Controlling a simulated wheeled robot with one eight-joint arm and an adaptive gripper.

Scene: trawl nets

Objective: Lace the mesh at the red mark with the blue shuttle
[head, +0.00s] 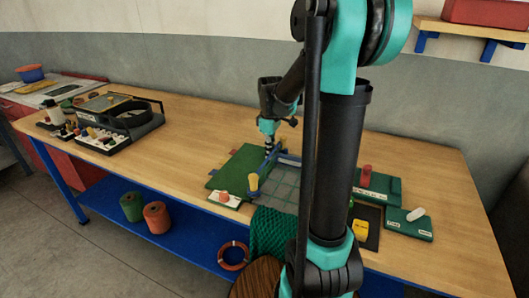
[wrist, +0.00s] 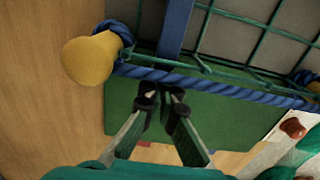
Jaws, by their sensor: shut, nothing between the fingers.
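My gripper (head: 268,147) is shut and empty, low over the work area at the table's middle. In the wrist view its fingertips (wrist: 163,92) are close together above a green mat (wrist: 215,125), just beside a twisted blue rope (wrist: 190,78). The green mesh (wrist: 255,45) hangs from this rope on a frame, and also shows in the head view (head: 283,188). A yellow float (wrist: 88,60) sits at the rope's corner. I cannot make out the blue shuttle or a red mark on the mesh for certain.
Green blocks stand at right, one with a red handle (head: 366,176), one with a white piece (head: 417,213). A yellow object (head: 361,230) lies in a dark tray. A white plate (head: 225,200) bears an orange knob. Bare tabletop (head: 190,130) lies left of the mat.

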